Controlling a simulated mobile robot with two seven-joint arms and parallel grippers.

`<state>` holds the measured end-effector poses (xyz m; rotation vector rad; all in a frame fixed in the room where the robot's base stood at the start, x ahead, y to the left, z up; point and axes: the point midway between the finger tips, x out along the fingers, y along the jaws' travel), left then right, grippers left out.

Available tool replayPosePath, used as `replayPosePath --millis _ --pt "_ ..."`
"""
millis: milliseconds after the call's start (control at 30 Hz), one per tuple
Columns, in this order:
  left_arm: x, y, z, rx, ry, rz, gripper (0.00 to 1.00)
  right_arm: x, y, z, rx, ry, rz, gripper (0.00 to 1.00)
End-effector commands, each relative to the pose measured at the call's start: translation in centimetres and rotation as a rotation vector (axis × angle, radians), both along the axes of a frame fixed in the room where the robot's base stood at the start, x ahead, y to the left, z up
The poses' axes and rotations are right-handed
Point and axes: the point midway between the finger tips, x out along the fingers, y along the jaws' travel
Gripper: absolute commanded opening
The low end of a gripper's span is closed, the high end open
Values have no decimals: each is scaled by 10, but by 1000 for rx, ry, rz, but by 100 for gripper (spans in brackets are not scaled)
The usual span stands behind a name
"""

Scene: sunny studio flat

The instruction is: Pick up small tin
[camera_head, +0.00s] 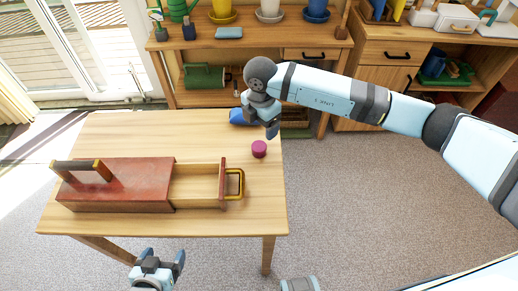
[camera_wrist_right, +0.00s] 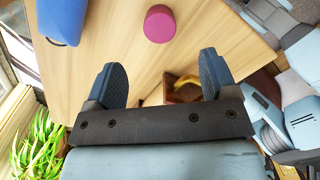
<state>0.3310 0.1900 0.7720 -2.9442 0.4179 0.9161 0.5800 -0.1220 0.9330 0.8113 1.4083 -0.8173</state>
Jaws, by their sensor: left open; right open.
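The small tin (camera_head: 259,149) is a short magenta cylinder. It stands on the wooden table (camera_head: 130,137) near its right edge. In the right wrist view the tin (camera_wrist_right: 160,24) lies beyond the fingertips, roughly centred between them and apart from both. My right gripper (camera_head: 262,122) is open and empty, above the table's right edge and just behind the tin in the head view. Its two dark fingers (camera_wrist_right: 160,80) show in the right wrist view. My left gripper (camera_head: 160,262) is open and empty in front of the table's near edge, well away from the tin.
A red-brown box (camera_head: 115,185) with a handle and a pulled-out wooden drawer (camera_head: 197,184) lies on the table. Shelves with pots stand behind. The table's back left is clear.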

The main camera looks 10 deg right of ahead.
Motion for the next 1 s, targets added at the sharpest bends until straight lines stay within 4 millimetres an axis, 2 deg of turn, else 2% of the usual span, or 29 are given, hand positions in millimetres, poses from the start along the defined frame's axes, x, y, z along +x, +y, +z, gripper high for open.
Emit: replayPosePath --millis 33,200,567,800,1000 --pt "0 0 1 0 -1 1 83 -1 1 -12 0 4 0 79" --pt "1 1 1 1 -2 1 83 0 1 -41 3 3 2 79" --pt "0 1 2 3 -1 1 83 -2 3 -68 4 3 3 79" --pt "0 2 4 5 -3 0 83 -2 5 -103 5 4 3 79" --pt "0 2 3 6 -4 -1 83 -2 5 -107 5 2 3 79"
